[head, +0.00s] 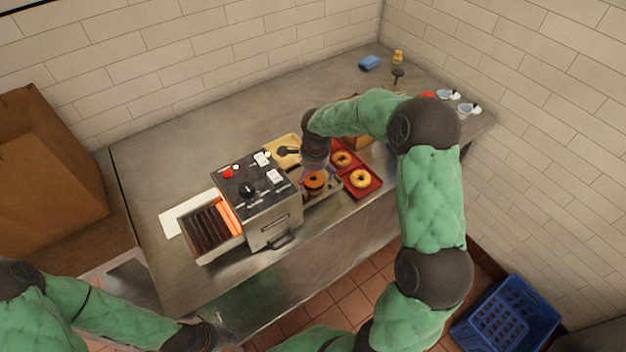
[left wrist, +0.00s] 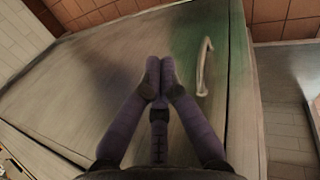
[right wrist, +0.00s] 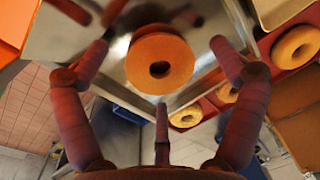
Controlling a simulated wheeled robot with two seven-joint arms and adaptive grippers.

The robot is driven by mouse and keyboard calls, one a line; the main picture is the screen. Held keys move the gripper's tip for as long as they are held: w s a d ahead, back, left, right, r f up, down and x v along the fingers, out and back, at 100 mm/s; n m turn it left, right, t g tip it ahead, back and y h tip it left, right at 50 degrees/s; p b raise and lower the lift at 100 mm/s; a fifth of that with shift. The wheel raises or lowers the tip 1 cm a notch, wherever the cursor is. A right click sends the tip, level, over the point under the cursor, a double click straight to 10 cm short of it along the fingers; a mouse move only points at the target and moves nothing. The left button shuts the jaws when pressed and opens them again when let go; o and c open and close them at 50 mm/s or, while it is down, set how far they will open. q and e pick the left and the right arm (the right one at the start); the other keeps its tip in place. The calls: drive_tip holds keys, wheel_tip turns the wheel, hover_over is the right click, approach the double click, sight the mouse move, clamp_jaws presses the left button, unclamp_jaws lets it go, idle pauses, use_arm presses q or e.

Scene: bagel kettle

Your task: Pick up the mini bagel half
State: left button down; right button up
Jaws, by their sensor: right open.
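The mini bagel half (head: 314,181) is a round orange-brown piece with a hole, on a metal tray at the toaster's right end. In the right wrist view the bagel half (right wrist: 143,68) lies face-on between my spread fingers. My right gripper (head: 318,172) is open just above it, with fingers on both sides and none seen closing on it. My left gripper (left wrist: 158,76) is shut and empty, with its fingertips together, low beside the counter's front.
The toaster (head: 270,228) stands directly left of the bagel half. A red tray (head: 374,190) with more bagels is close on the right. A cutting board (head: 284,143) lies behind. A blue crate (head: 508,312) is on the floor.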

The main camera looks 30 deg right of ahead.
drive_tip(key=shift+f, duration=0.2)
drive_tip(key=c, duration=0.9)
drive_tip(key=shift+c, duration=0.6)
drive_tip(key=shift+r, duration=0.1)
wheel_tip(320, 180, up, 10)
drive_tip(key=p, duration=0.1)
drive_tip(key=shift+w, duration=0.1)
